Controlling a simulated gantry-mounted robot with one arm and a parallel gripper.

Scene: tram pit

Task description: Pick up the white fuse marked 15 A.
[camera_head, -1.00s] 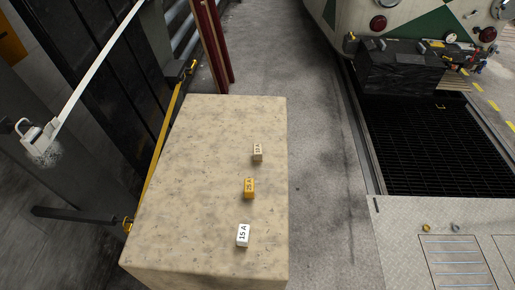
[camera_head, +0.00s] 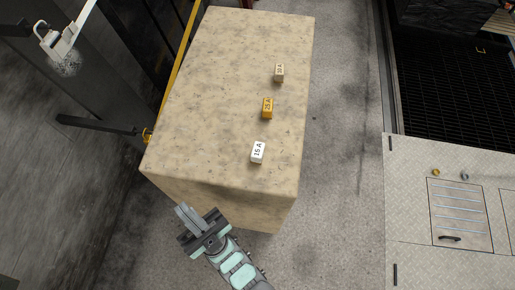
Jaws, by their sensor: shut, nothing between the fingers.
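The white fuse (camera_head: 258,152) marked 15 A stands on the stone-topped block (camera_head: 205,100), near its front right part. A yellow fuse (camera_head: 267,108) marked 25 A stands behind it. A beige fuse (camera_head: 279,72) stands farther back; its marking is too small to read surely. My gripper (camera_head: 183,210) is at the lower middle, in front of the block's near edge, to the left of and nearer than the white fuse. Its fingers are shut and empty, pointing up and left in the picture. It is apart from all the fuses.
A yellow bar (camera_head: 178,70) runs along the block's left side, by dark panels. A dark horizontal arm (camera_head: 95,125) sticks out at the left. The dark pit grating (camera_head: 455,85) and a metal plate floor (camera_head: 415,190) lie to the right. The block's left half is bare.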

